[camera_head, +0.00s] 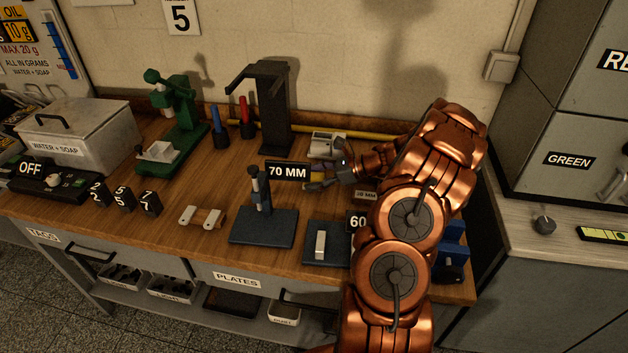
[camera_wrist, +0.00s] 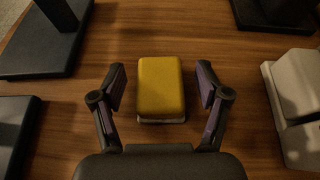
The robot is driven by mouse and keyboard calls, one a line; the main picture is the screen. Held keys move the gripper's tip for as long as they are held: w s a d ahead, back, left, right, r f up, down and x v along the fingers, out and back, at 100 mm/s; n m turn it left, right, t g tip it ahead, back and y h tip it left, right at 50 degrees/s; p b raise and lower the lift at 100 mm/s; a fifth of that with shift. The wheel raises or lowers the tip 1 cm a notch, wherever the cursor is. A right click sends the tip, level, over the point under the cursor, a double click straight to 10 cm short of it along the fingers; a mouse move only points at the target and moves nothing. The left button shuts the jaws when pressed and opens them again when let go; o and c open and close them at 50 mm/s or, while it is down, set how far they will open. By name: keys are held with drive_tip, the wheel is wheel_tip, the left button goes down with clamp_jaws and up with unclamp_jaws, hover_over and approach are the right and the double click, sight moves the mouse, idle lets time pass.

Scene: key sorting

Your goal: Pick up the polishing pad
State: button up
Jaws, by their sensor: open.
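The polishing pad seems to be the yellow block with a pale base (camera_wrist: 161,88), lying flat on the wooden bench in the middle of the wrist view. My gripper (camera_wrist: 161,76) is open, with one finger to the left of the pad and one to the right. A gap of bare wood shows on both sides, so neither finger touches it. In the head view my gripper (camera_head: 318,183) is low over the bench behind the 70 MM sign (camera_head: 288,171). The pad is mostly hidden there.
A dark stand (camera_head: 268,100) rises behind, left of my gripper. A pale device (camera_head: 326,145) stands close behind it, also at right in the wrist view (camera_wrist: 297,95). The blue-based 70 MM gauge (camera_head: 262,228) and a plate with a pale bar (camera_head: 320,243) stand in front.

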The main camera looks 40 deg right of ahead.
drive_tip(key=shift+c, duration=0.4)
drive_tip(key=c, duration=1.1)
drive_tip(key=shift+r, duration=0.15)
